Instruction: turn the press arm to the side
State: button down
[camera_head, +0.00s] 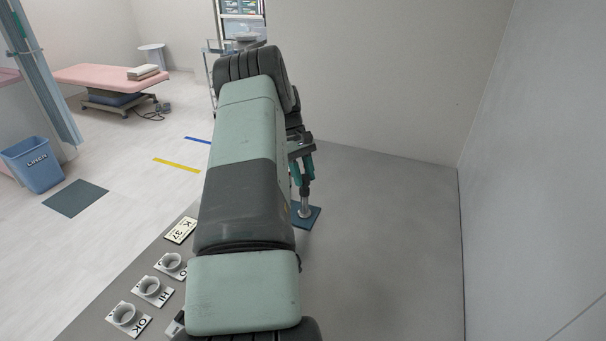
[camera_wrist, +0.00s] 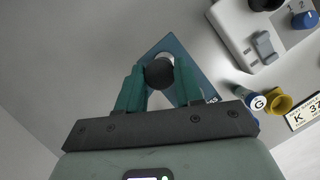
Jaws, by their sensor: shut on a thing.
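A press stands on a blue base plate (camera_head: 314,219), with a silver upright post (camera_head: 304,208) on it. My gripper (camera_head: 303,172), with teal fingers, is over the post, at the right of my own arm. In the wrist view, my gripper (camera_wrist: 159,85) is shut on a dark round knob (camera_wrist: 159,73), with one finger on each side. The blue plate (camera_wrist: 174,46) shows beneath the knob. The press arm's length and direction are mostly hidden by my gripper and the knob.
In the wrist view, a grey box (camera_wrist: 244,38) with knobs and a switch stands at upper right, near a yellow cup (camera_wrist: 278,101) and a K 37 card (camera_wrist: 304,112). White cups (camera_head: 150,286) stand on cards left of my arm. Grey surface right of the press is clear.

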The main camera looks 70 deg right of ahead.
jog(key=shift+m, duration=0.5)
jog(key=c, duration=0.8)
grip_release()
jog(key=shift+o, duration=0.2)
jog(key=v, duration=1)
jog(key=shift+d+r, duration=0.25)
jog(key=shift+r, duration=0.15)
